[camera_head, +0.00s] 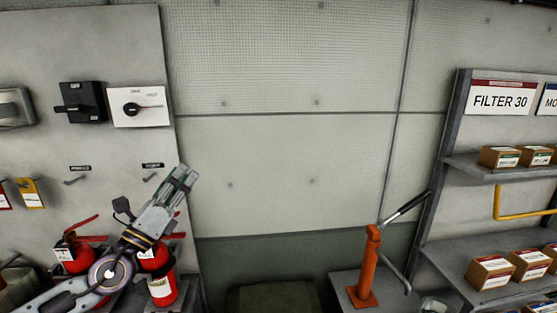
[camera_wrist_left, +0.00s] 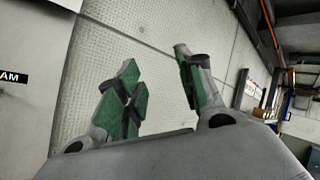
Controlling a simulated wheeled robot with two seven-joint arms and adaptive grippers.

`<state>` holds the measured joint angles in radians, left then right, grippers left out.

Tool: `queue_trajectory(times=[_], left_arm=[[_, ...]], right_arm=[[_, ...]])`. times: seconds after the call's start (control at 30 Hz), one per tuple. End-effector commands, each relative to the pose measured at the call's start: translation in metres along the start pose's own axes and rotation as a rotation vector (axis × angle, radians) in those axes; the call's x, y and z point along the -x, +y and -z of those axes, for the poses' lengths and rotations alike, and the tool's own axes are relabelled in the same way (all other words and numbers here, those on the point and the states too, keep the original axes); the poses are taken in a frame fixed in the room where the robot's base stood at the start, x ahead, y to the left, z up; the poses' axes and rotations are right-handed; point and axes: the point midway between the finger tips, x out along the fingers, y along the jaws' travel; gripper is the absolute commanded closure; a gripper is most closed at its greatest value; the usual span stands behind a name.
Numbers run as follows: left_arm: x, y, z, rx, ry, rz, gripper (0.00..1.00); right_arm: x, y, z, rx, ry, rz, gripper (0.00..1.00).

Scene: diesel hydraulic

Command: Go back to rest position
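My left gripper (camera_head: 180,179) reaches up from the lower left in the head view, in front of the right part of the grey wall panel. In the left wrist view its two green-padded fingers (camera_wrist_left: 160,82) stand apart with nothing between them. My left arm covers part of a red fire extinguisher (camera_head: 161,287) behind it. My right gripper does not show in either view.
A grey panel (camera_head: 100,45) carries a black rotary switch (camera_head: 82,102), a white one (camera_head: 139,106) and hooks. Another extinguisher (camera_head: 73,255) stands at left. An orange hand pump (camera_head: 367,265) and a shelf of boxes (camera_head: 490,165) stand right. The middle wall is bare.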

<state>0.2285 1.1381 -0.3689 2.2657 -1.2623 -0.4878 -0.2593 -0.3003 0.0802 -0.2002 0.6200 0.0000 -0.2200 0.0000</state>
Motion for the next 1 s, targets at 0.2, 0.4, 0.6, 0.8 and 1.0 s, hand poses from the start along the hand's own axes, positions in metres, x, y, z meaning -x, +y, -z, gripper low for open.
queue_trajectory(times=[0.2,0.4,0.6,0.8,1.0], left_arm=[[0.015,0.019,0.007,0.223,-0.094,-0.109,0.62],[0.033,0.042,0.015,0.415,-0.180,-0.227,0.62],[0.056,0.067,0.029,0.598,-0.267,-0.358,0.62],[0.085,0.092,0.047,0.770,-0.353,-0.502,0.62],[0.120,0.114,0.071,0.930,-0.439,-0.657,0.62]], right_arm=[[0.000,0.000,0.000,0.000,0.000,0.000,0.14],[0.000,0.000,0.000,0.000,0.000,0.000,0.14],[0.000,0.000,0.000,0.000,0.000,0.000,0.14],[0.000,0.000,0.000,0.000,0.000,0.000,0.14],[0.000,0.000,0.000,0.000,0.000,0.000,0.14]])
